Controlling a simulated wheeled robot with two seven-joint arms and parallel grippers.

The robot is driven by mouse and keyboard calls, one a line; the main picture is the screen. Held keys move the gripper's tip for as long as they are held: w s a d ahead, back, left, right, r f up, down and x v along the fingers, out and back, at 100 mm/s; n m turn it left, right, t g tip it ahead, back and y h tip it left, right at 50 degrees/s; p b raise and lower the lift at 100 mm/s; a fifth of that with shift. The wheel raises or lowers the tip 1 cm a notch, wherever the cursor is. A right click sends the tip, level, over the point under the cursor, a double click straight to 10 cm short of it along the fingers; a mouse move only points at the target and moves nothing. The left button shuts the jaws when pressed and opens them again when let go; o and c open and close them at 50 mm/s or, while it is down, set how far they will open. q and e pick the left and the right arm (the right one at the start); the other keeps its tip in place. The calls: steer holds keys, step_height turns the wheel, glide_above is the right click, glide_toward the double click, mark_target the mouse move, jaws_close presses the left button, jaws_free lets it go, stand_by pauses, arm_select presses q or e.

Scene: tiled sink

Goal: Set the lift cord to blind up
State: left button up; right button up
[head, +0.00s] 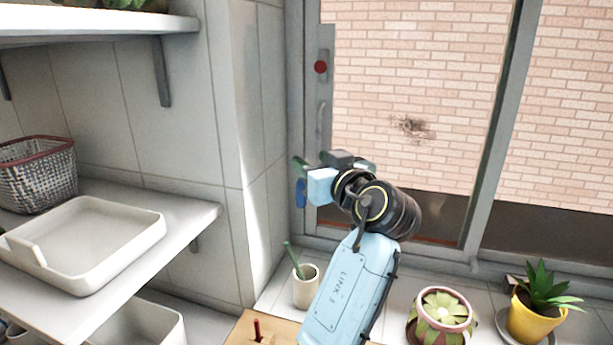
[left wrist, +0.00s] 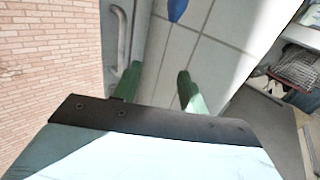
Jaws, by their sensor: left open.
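A small blue piece (head: 300,193), possibly the end of the lift cord, shows at the window's left edge beside the tiled wall. It also shows at the top of the left wrist view (left wrist: 177,8), ahead of the fingertips and apart from them. A red round knob (head: 320,67) sits higher on the window frame. I cannot make out a cord line or a blind. My left gripper (head: 301,165) is close to the blue piece, its hand partly hiding the area. In the left wrist view its green fingers (left wrist: 158,87) are apart with nothing between them. My right gripper is not in view.
A window handle (head: 321,122) is on the frame. On the sill stand a white cup (head: 306,288), a pink-green flowerpot (head: 442,320) and a yellow pot (head: 532,318). Shelves at left hold a white tray (head: 85,240) and a basket (head: 38,175).

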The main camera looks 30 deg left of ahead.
mark_target(298, 183)
arm_select(q)
step_height(298, 183, down, 7)
steer(key=p, duration=0.1)
steer(key=p+x, duration=0.2)
steer(key=x, duration=0.4)
steer(key=shift+w+a+p, duration=0.1)
steer(key=shift+a+p, duration=0.25)
steer(key=shift+w+a, duration=0.1)
steer(key=shift+a, duration=0.1)
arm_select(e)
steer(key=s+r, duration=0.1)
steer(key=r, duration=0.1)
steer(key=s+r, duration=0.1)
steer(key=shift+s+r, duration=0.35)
arm_select(q)
jaws_close()
